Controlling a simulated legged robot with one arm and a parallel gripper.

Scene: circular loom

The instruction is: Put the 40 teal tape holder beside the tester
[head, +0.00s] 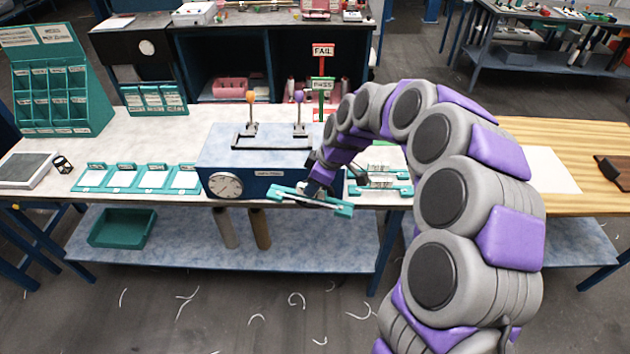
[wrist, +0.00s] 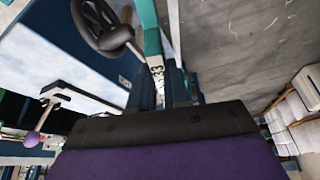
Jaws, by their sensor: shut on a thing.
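My gripper (head: 318,192) is shut on a teal tape holder (head: 338,209) with a pale strip. The holder is held in front of the tester's right front, out past the table edge. In the wrist view the holder (wrist: 152,42) runs up between the fingers (wrist: 160,85); its printed number looks like 33, but is hard to read. The blue tester (head: 262,185) stands on the bench with a dial (head: 225,185) on its front. More teal holders (head: 384,190) lie just right of the tester, partly behind my arm.
Several teal-edged trays (head: 137,178) line the bench left of the tester. Two levers with orange (head: 251,97) and purple (head: 299,97) knobs rise from the tester top. FAIL (head: 323,50) and PASS (head: 322,85) signs stand behind. A green bin (head: 122,229) sits on the lower shelf.

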